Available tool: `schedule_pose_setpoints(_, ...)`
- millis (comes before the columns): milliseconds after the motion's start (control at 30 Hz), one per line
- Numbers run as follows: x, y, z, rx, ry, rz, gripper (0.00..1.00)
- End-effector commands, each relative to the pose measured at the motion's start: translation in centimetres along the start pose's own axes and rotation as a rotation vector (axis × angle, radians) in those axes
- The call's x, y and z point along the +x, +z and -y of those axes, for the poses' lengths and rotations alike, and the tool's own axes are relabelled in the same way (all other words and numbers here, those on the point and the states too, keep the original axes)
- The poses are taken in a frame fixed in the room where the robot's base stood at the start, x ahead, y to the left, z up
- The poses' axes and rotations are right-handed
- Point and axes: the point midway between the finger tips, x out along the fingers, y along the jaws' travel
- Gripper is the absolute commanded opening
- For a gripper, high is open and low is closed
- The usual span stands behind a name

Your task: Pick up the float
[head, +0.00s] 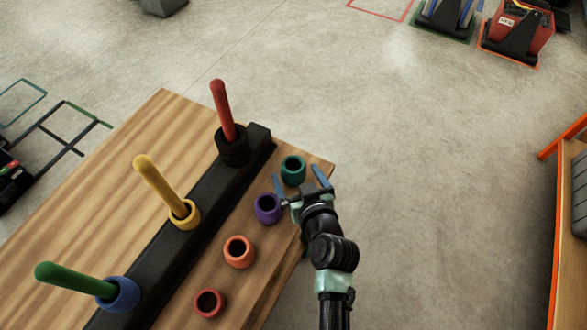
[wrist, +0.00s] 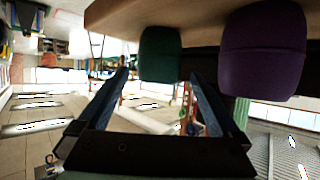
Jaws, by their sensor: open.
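Several ring-shaped floats stand on the wooden table. The teal float (head: 293,170) is near the table's right corner, and the purple float (head: 267,208) is just nearer. An orange float (head: 239,252) and a red float (head: 209,303) follow along the same edge. My gripper (head: 298,180) is open at that edge, its fingers pointing at the teal float. In the wrist view, the teal float (wrist: 160,52) shows between and beyond the open fingers (wrist: 160,78). The purple float (wrist: 262,50) is right of them. Whether the fingers touch any float is unclear.
A black rail (head: 178,247) on the table (head: 120,160) bears a red peg (head: 222,108) with a black ring, a yellow peg (head: 158,185) with a yellow ring, and a green peg (head: 70,278) with a blue ring. Open floor lies right of the table.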

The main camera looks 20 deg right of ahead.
Motion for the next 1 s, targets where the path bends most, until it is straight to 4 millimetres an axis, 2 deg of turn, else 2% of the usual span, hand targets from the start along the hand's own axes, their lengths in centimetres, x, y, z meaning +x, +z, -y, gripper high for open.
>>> schedule_pose_setpoints(200,2.9,-0.1,-0.2,-0.001,-0.001,0.000,1.00)
schedule_pose_setpoints(300,3.7,-0.1,-0.2,-0.001,0.000,0.000,1.00)
schedule_pose_setpoints(600,4.0,-0.1,-0.2,0.000,0.000,0.000,1.00)
schedule_pose_setpoints(667,4.0,-0.1,-0.2,0.000,0.000,0.000,0.91)
schedule_pose_setpoints(1000,4.0,-0.1,-0.2,0.000,0.000,0.000,0.30)
